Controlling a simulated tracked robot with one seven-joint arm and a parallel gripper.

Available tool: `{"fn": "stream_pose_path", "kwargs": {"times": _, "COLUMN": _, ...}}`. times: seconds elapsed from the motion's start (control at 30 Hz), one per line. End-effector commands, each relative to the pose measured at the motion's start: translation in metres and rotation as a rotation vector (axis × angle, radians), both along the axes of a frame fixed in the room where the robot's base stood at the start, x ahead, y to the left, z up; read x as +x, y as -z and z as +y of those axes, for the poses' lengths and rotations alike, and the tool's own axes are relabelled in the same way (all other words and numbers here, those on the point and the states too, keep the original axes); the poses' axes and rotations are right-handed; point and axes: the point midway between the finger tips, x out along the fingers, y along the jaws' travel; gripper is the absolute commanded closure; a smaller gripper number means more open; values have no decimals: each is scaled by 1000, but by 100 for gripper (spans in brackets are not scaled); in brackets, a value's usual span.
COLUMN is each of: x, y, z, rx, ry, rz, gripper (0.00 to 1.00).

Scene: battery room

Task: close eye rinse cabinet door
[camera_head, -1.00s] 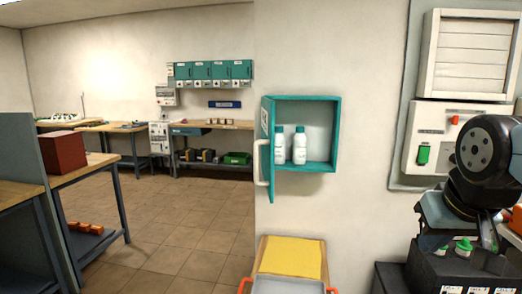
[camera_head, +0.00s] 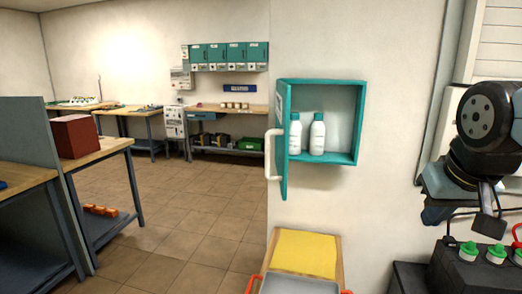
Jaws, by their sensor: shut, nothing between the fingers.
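The eye rinse cabinet (camera_head: 362,120) is a teal wall box in the middle of the head view. Its teal door (camera_head: 283,150) is hinged on the left side and stands wide open, jutting out from the wall towards me. A white bar handle (camera_head: 268,155) is on the door's outer face. Two white bottles, a left one (camera_head: 295,136) and a right one (camera_head: 317,136), stand upright inside. Part of my arm shows at the right edge, well to the right of the cabinet and apart from it. I cannot make out my gripper's fingers.
Below the cabinet is a yellow-topped surface (camera_head: 305,254) with a grey tray (camera_head: 298,286) with orange handles in front. A black box with green caps (camera_head: 468,250) stands at the lower right. Benches stand at the left. The floor between them and the cabinet is clear.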

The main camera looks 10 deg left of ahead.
Motion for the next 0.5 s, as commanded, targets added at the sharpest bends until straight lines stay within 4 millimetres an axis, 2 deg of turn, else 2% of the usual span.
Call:
{"fn": "stream_pose_path", "kwargs": {"times": 0.27, "x": 53, "y": -45, "z": 67, "rx": -109, "ry": -81, "rz": 93, "gripper": 100}}
{"fn": "stream_pose_path", "kwargs": {"times": 0.37, "x": 71, "y": -61, "z": 99, "rx": -158, "ry": -100, "rz": 110, "gripper": 100}}
{"fn": "stream_pose_path", "kwargs": {"times": 0.5, "x": 91, "y": -80, "z": 150, "rx": -229, "ry": -122, "rz": 115, "gripper": 100}}
